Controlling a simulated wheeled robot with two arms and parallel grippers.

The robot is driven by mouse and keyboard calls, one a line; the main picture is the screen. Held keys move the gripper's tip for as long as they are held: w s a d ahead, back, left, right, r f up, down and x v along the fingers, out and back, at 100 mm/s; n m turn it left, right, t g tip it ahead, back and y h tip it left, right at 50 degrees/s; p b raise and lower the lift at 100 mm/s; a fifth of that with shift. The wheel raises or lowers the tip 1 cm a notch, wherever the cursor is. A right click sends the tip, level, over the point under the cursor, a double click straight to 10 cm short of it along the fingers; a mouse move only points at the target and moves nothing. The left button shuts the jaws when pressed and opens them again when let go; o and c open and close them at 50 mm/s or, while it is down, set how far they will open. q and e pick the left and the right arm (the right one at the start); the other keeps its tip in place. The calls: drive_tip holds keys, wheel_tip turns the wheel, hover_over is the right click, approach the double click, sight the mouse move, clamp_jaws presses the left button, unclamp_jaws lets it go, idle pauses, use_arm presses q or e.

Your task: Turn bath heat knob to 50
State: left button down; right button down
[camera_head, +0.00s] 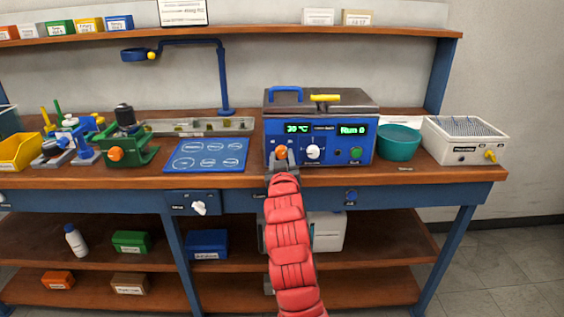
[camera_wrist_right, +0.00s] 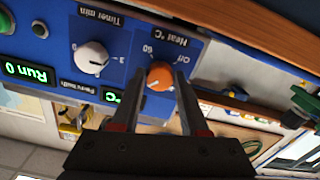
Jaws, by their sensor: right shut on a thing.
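The water bath (camera_head: 320,130) is a blue-fronted box with a grey lid. Its left display (camera_head: 297,129) reads about 30 °C and its right one reads Run 0. The orange heat knob (camera_head: 281,152) is at the lower left of the front panel. In the right wrist view the heat knob (camera_wrist_right: 159,76) sits between my fingertips, beside a printed scale with Off and 60. My right gripper (camera_wrist_right: 158,84) is shut on this knob. In the head view my red-covered right arm hides most of the gripper. My left gripper is not in view.
A white timer knob (camera_head: 313,152) is just right of the heat knob, with a green button (camera_head: 355,153) further right. A blue mat (camera_head: 206,156) lies left of the bath. A teal bowl (camera_head: 398,142) and a white box (camera_head: 464,140) stand to the right.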

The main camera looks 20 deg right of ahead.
drive_tip(key=shift+f, duration=0.1)
idle(0.3)
drive_tip(key=shift+c, duration=2.1)
unclamp_jaws()
drive_tip(key=shift+s+a, duration=0.2)
drive_tip(key=shift+s, duration=0.35)
drive_tip(key=p+v, duration=1.1)
drive_tip(key=v, duration=0.5)
drive_tip(key=shift+s+p, duration=0.15)
drive_tip(key=shift+p, duration=0.2)
